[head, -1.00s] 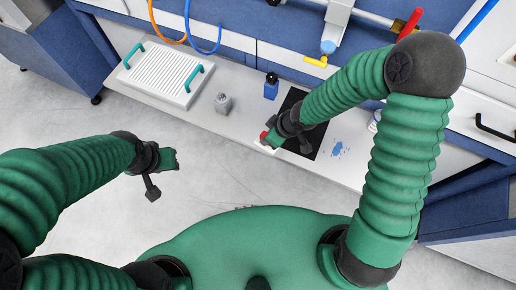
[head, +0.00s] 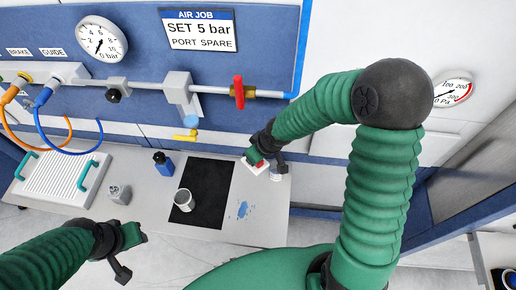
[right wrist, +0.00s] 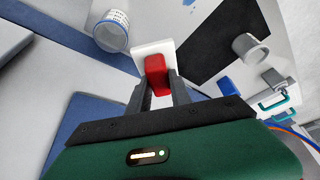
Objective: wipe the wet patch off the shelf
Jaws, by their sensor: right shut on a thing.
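The wet patch (head: 243,209) is a blue splash on the pale shelf (head: 150,200), just right of the black mat (head: 212,190). My right gripper (head: 262,160) is shut on the red handle of a white wiping pad (head: 254,168), above and right of the patch in the head view. In the right wrist view, the red handle (right wrist: 155,72) sits between the fingers, with the white pad (right wrist: 150,48) beyond it. Whether the pad touches the shelf is unclear. My left gripper (head: 130,254) is open and empty, in front of the shelf.
A white tub (head: 279,175) stands close beside the pad; it also shows in the right wrist view (right wrist: 111,32). A grey mug (head: 183,201) stands on the mat. A blue bottle (head: 162,164), a metal weight (head: 119,194) and a ribbed tray (head: 62,177) stand left. A red-handled valve (head: 239,92) hangs above.

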